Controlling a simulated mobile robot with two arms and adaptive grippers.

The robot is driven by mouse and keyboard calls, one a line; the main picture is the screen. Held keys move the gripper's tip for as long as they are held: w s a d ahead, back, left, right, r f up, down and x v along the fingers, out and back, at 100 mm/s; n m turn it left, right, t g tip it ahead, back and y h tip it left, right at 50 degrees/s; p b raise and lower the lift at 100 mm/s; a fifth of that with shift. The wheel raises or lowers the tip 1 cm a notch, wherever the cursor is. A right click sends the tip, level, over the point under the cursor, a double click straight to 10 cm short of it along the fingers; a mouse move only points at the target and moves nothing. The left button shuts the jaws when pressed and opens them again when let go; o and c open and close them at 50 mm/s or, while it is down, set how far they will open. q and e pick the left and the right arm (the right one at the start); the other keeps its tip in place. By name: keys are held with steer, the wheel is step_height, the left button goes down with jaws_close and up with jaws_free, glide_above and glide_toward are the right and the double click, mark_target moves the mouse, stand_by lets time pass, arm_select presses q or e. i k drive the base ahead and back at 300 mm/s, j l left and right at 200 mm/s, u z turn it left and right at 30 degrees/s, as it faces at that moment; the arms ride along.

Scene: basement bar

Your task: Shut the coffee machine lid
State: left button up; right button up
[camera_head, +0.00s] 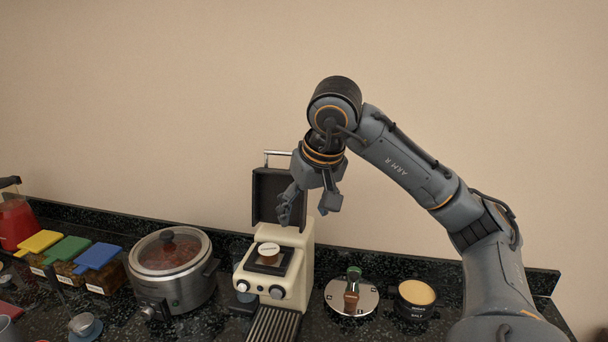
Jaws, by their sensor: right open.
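The cream coffee machine (298,258) stands on the dark counter, a little below the middle of the head view. Its dark lid (268,191) stands raised and upright at the back, with a metal handle on top. My left gripper is not in view.
A slow cooker (172,270) with a glass lid stands left of the machine. Several containers with coloured lids are at the far left. The wall rises behind the counter.

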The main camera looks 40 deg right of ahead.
mark_target(267, 184)
steer(key=z, duration=1.25)
